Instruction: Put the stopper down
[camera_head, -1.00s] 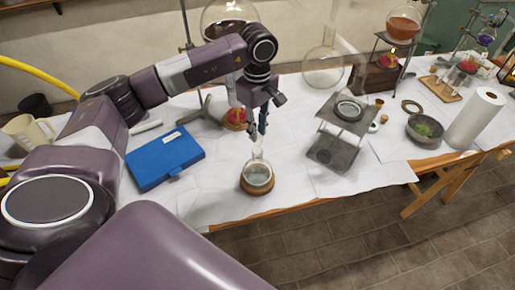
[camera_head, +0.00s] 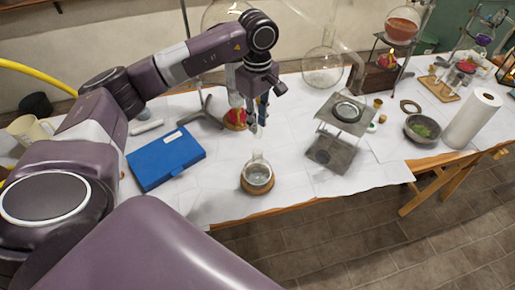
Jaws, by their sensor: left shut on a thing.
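My left gripper (camera_head: 258,110) is in the upper middle of the head view, pointing down, with its fingers shut on the stopper (camera_head: 254,127). The stopper is small, pale and glassy, and the fingers hide part of it. The flask sits upright on a brown cork ring (camera_head: 262,188) near the table's front edge. My right gripper is not in view.
A blue box (camera_head: 165,158) lies left of the flask. A metal stand with a dish (camera_head: 346,112) stands right of it. A red burner (camera_head: 235,119) and a stand foot (camera_head: 205,112) are close behind the gripper. White paper between flask and stand is clear.

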